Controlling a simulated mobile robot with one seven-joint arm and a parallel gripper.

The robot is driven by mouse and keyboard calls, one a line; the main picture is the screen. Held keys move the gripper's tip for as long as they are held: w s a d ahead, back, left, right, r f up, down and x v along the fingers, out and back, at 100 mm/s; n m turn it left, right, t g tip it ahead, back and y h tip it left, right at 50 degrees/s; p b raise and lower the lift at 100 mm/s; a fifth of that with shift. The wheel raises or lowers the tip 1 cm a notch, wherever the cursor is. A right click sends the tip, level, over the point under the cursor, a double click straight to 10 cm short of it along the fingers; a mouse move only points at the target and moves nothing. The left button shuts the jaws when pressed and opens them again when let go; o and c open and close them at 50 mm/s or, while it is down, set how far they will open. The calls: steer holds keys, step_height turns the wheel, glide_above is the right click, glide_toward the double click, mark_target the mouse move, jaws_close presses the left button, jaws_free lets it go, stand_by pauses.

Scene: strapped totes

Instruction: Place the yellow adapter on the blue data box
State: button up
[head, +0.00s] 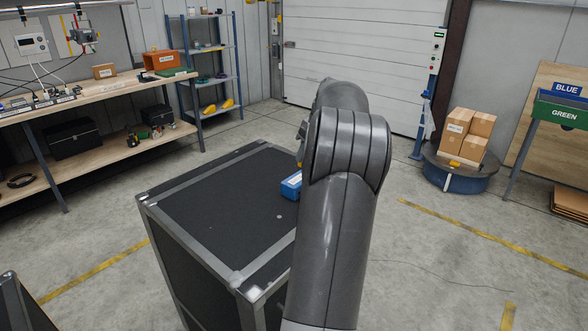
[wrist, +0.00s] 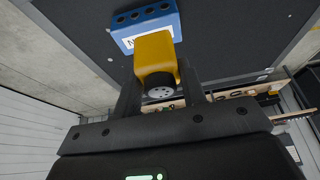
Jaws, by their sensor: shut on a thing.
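The yellow adapter (wrist: 155,52) is between the two fingers of my gripper (wrist: 158,78) in the wrist view, with a grey round face with small holes toward the camera. My gripper is shut on it. The blue data box (wrist: 169,18), with a row of dark round holes and a partly covered white label, lies just beyond the adapter. The adapter overlaps its near edge in the picture; I cannot tell whether they touch. In the head view the blue data box (head: 291,187) sits on the black case, partly hidden by my arm, which also hides most of my gripper.
The black case (head: 215,205) has a metal-edged, mostly clear top. A workbench (head: 100,88) and a shelf rack (head: 212,65) stand at the back left. Cardboard boxes (head: 467,135) stand on a round blue base at the right. The floor around the case is largely free.

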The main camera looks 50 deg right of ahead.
steer(key=w+f, duration=0.2)
steer(key=w, duration=0.1)
steer(key=w+a, duration=0.1)
steer(key=shift+w+f, duration=0.2)
steer(key=shift+f, duration=2.2)
steer(key=shift+f, duration=0.1)
steer(key=o, duration=1)
steer(key=shift+o, duration=0.2)
